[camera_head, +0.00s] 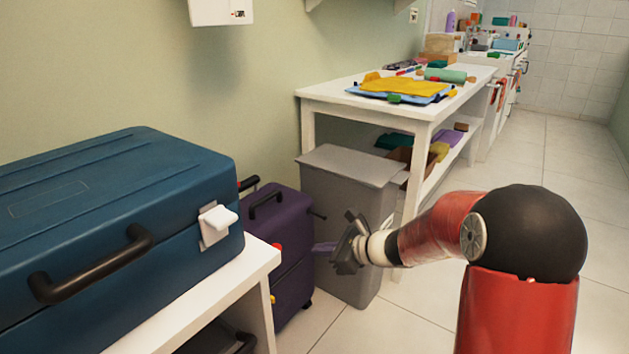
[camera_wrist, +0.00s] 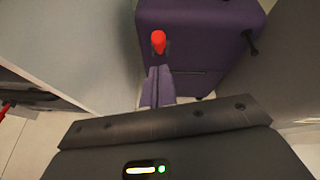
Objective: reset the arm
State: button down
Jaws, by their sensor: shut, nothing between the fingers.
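My arm reaches in from the right of the head view, with a red forearm and a black elbow. My gripper (camera_head: 318,248) is at its end, pointing left toward the purple suitcase (camera_head: 262,212). In the wrist view my gripper's fingers (camera_wrist: 158,82) are together and empty. They point at the purple suitcase (camera_wrist: 195,30), which stands on the floor beyond them. A small red piece (camera_wrist: 158,42) shows just past the fingertips. I cannot tell whether the fingers touch anything.
A blue case (camera_head: 100,215) with a white latch lies on a white bench (camera_head: 215,300) at left. A grey bin (camera_head: 345,200) stands behind my gripper. A white table (camera_head: 330,92) with folded cloths is behind the bin. The tiled floor (camera_head: 590,250) at right is clear.

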jog(key=s+a+r+n+g+h, duration=0.1)
jog(key=s+r+n, duration=0.1)
jog(key=s+n, duration=0.25)
jog(key=s+r+n+g+h, duration=0.1)
jog(key=s+r+n, duration=0.2)
jog(key=s, duration=0.2)
jog(key=s+d+r+n+h, duration=0.1)
jog(key=s+d+n+h, duration=0.3)
jog(key=s, duration=0.7)
jog(key=s+d+r+n+h, duration=0.2)
jog(key=s+d+n+h, duration=0.2)
jog(key=s+d+n, duration=0.4)
jog(key=s+n, duration=0.3)
jog(key=shift+s+d+r+h, duration=0.15)
jog(key=shift+s+d+h, duration=0.15)
jog(key=shift+d+h, duration=0.1)
